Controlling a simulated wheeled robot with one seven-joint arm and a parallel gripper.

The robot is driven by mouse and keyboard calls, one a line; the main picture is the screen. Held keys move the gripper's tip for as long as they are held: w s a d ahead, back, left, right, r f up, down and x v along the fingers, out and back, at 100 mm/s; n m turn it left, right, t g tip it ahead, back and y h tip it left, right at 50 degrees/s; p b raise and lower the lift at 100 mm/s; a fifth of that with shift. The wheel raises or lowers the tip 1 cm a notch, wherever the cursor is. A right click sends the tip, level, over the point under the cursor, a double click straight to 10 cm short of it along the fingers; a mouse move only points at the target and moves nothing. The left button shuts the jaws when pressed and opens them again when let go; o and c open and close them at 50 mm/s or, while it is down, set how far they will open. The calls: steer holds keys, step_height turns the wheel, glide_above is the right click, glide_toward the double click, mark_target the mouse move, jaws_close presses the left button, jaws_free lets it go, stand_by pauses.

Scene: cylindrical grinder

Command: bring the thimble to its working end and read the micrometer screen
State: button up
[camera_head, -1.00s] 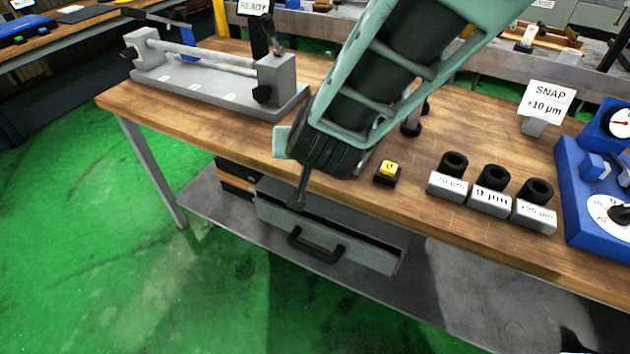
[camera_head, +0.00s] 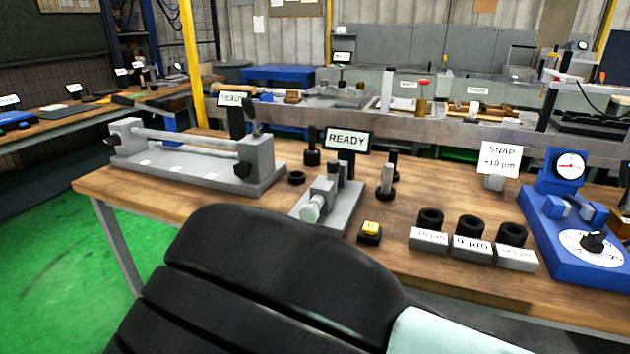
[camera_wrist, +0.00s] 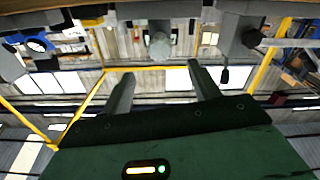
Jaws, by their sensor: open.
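The micrometer (camera_head: 327,205) is a small grey fixture on the wooden bench. Its thimble (camera_head: 311,210) is a pale, greenish knob on the near side, with the shaft running back from it. The micrometer screen (camera_head: 347,140) stands behind it and reads READY. In the wrist view, which looks upside down, the thimble (camera_wrist: 160,46) shows above and beyond my fingertips. My gripper (camera_wrist: 160,80) is open and empty, its two fingers apart, pointing toward the thimble without touching it. My gripper is outside the head view, where my black arm link fills the lower middle.
A long grey fixture (camera_head: 200,165) with another READY screen (camera_head: 232,99) stands at left. Right of the micrometer are a yellow button (camera_head: 370,231), three black rings on labelled blocks (camera_head: 467,249) and a blue gauge (camera_head: 580,240). Black and metal posts (camera_head: 386,180) stand close by.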

mark_target(311, 211)
steer(key=p+x, duration=0.1)
steer(key=x, duration=1)
steer(key=c, duration=1)
